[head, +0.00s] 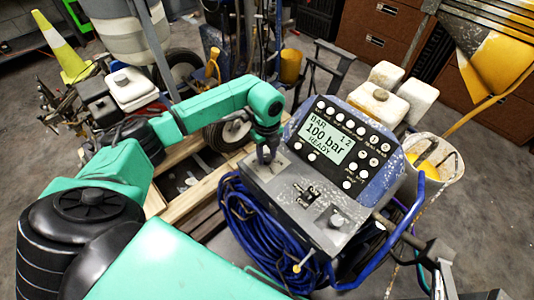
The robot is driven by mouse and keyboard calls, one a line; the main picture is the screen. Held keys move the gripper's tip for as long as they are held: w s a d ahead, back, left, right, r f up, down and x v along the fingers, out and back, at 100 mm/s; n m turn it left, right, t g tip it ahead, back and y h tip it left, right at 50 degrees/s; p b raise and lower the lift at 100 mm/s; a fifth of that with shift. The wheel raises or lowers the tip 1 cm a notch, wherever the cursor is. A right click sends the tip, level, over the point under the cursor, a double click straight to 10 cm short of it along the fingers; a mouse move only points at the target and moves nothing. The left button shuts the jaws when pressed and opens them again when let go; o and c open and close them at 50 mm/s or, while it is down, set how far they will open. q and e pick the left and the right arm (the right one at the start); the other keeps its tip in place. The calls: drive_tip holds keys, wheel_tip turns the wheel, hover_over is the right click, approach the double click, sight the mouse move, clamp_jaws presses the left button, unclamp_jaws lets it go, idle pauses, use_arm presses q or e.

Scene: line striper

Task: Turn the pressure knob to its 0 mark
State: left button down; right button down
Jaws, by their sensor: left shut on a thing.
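The grey control panel (300,192) of the line striper is at the centre right, with a blue-framed display (330,140) reading "100 bar" and "READY". My left gripper (266,154) points down at the panel's upper left corner, left of the display. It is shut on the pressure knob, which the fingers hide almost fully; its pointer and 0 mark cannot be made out. My right gripper is not in view.
A coiled blue hose (250,228) hangs left of the panel. White containers (381,102) and a paint-stained bucket (436,160) stand beyond it. A wooden pallet (190,198) and wheels are behind my left arm. A yellow-green cone (62,48) stands far left.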

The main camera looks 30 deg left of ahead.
sight(267, 157)
use_arm(q)
drive_tip(key=shift+w+a+r+n, duration=0.1)
drive_tip(key=shift+w+n, duration=0.05)
drive_tip(key=shift+n, duration=0.95)
drive_tip(key=shift+c, duration=2.2)
unclamp_jaws()
wheel_tip(267, 157, up, 14)
drive_tip(key=b, duration=0.1)
drive_tip(key=shift+r+b, duration=0.25)
drive_tip(key=shift+b, duration=0.05)
